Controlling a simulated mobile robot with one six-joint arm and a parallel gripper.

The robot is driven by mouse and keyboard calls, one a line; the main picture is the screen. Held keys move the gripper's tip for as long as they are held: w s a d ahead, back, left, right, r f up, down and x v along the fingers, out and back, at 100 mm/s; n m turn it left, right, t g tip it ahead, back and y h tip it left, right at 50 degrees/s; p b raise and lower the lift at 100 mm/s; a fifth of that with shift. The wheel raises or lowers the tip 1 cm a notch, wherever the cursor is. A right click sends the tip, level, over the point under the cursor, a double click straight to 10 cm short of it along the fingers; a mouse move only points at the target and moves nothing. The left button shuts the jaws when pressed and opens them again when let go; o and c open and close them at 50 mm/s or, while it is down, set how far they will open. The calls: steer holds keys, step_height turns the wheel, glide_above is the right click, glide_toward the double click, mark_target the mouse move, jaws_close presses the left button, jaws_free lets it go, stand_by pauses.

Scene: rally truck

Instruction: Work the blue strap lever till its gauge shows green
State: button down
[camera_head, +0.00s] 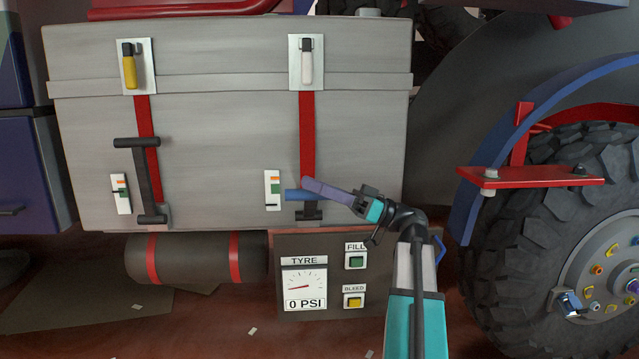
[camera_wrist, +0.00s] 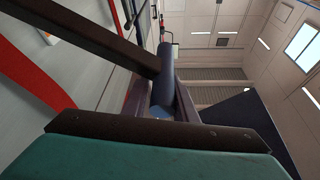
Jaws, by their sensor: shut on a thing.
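The blue strap lever (camera_head: 294,196) is low on the right red strap of the grey box, its blue handle sticking out to the left of the strap. In the wrist view its blue handle (camera_wrist: 164,84) lies between my fingers, with a dark lever arm (camera_wrist: 100,38) running up to the left. My gripper (camera_head: 308,189) comes in from the right and is shut on the blue handle. The lever's gauge (camera_head: 272,190) is a small white plate just left of it, with orange above green; its pointer is too small to read surely.
A black lever (camera_head: 148,180) with its own gauge (camera_head: 120,193) is on the left strap. Below are a rolled bundle (camera_head: 195,257) and a tyre panel (camera_head: 328,304) reading 0 PSI. A red bracket (camera_head: 530,178) and large wheel (camera_head: 510,240) stand at right.

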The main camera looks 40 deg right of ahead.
steer(key=shift+a+f, duration=0.15)
steer(key=shift+f, duration=0.2)
steer(key=c, duration=1.5)
jaws_free()
steer(key=shift+w, duration=0.15)
steer(key=shift+c, duration=0.2)
steer(key=shift+s+d+f, duration=0.15)
steer(key=shift+s+d, duration=0.2)
steer(key=shift+d, duration=0.25)
steer(key=v, duration=1.2)
steer(key=shift+s, duration=0.2)
steer(key=shift+d+f, duration=0.1)
